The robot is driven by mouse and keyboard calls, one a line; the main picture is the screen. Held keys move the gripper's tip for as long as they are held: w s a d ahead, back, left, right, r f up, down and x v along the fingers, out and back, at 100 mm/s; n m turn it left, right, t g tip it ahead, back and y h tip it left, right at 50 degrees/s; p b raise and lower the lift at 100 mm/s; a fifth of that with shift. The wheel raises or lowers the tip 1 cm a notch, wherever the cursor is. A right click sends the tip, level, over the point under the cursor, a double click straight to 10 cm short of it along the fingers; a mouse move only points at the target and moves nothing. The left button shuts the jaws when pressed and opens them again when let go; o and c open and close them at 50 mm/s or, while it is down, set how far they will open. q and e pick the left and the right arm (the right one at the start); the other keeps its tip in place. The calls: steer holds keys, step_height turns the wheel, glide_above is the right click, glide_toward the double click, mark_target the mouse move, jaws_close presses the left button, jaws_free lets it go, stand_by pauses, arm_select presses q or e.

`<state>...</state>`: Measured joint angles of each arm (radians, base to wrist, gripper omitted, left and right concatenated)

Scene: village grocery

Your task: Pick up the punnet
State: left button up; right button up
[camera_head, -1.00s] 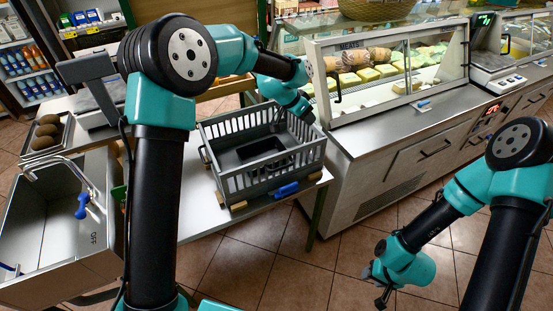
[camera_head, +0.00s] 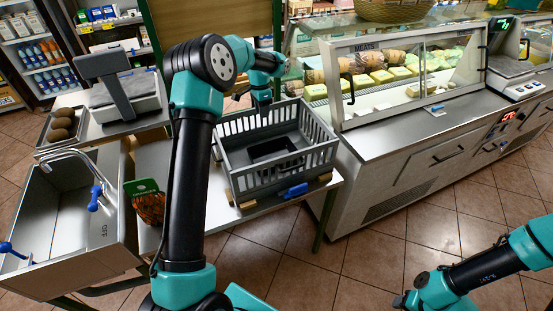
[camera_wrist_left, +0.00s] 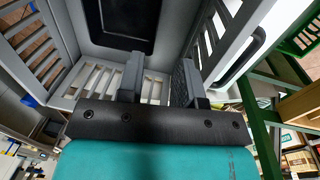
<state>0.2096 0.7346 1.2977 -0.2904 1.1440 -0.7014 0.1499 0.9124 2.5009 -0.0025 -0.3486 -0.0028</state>
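A black rectangular tray-like shape (camera_head: 272,149), which may be the punnet, lies inside the grey slatted crate (camera_head: 240,180). It also shows at the top of the left wrist view (camera_wrist_left: 122,22). I see no contents in it. My left gripper (camera_head: 263,108) is at the crate's back wall, its fingertips partly hidden in the head view. In the left wrist view its two fingers (camera_wrist_left: 159,84) are apart, with crate slats behind the gap, and the black shape lies beyond them. My right gripper (camera_head: 402,301) is low at the bottom right, too small to read.
The crate stands on a metal table. A glass meat counter (camera_head: 400,85) is to its right. A sink (camera_head: 60,215), a scale (camera_head: 122,95) and a netted orange bag (camera_head: 148,204) are to the left. Open floor lies in front.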

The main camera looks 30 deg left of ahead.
mark_target(266, 144)
arm_select(q)
steer(key=f, duration=0.4)
steer(key=d+f, duration=0.1)
steer(key=f, duration=0.7)
steer(key=shift+s+d+f, duration=0.1)
steer(key=shift+s+d, duration=0.05)
steer(key=shift+s, duration=0.25)
steer(key=shift+f, duration=0.1)
steer(key=f, duration=0.5)
steer(key=shift+s+d, duration=0.15)
steer(key=shift+d, duration=0.1)
jaws_close()
